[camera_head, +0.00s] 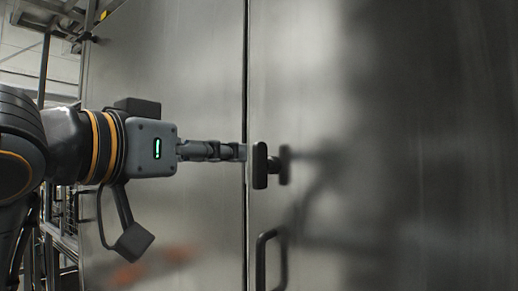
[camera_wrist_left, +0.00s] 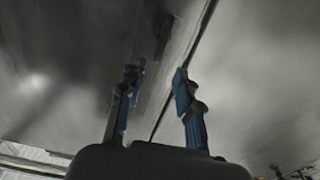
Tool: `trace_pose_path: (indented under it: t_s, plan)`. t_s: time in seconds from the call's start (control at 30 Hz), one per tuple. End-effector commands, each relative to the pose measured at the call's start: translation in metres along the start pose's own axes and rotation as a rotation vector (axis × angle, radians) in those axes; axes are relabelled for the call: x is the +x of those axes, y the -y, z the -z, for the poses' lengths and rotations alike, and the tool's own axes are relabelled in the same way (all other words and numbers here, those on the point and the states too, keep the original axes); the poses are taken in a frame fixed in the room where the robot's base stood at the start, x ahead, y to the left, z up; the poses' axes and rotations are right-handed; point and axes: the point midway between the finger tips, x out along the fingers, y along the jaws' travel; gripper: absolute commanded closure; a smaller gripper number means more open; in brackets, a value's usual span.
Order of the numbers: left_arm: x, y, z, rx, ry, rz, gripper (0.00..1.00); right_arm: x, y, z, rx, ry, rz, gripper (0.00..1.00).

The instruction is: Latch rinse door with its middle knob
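The knob (camera_head: 260,165) is a dark, upright oval grip on the steel door panel (camera_head: 335,60), just right of the vertical door seam (camera_head: 247,60). Its reflection shows in the steel to its right. My left gripper (camera_head: 241,152) comes in level from the left, its fingertips at the seam and close beside the knob's left edge; I cannot tell if they touch it. In the left wrist view the gripper's two blue-padded fingers (camera_wrist_left: 158,70) stand apart with nothing clearly held between them. The knob is not clear there. My right gripper is not in view.
A dark bar handle (camera_head: 262,260) sits on the panel below the knob. Another steel panel (camera_head: 190,60) lies left of the seam, behind my left arm. Metal framework (camera_head: 45,60) stands at the far left. The right panel's surface is otherwise clear.

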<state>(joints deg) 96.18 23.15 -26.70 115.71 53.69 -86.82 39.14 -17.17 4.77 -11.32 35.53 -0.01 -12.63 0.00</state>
Motion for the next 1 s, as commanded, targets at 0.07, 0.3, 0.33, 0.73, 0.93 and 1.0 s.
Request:
trace_pose_path:
  t_s: [0.07, 0.3, 0.33, 0.73, 0.93, 1.0]
  plan:
    - [0.019, -0.001, 0.002, -0.002, 0.005, -0.002, 0.66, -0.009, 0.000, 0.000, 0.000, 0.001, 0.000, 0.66]
    - [0.067, 0.000, 0.002, -0.002, 0.003, 0.000, 0.66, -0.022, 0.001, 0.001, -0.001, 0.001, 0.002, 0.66]
    - [0.071, -0.001, 0.002, -0.001, 0.003, -0.001, 0.66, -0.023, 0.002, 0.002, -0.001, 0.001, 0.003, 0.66]
    - [0.095, 0.000, 0.000, 0.000, 0.000, 0.000, 0.66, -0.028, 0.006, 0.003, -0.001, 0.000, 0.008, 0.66]
    - [0.095, 0.000, 0.000, 0.000, 0.000, 0.000, 0.76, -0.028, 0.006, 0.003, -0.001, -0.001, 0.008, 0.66]
    - [0.095, 0.000, 0.000, 0.000, 0.000, 0.000, 0.91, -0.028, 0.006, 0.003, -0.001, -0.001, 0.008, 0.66]
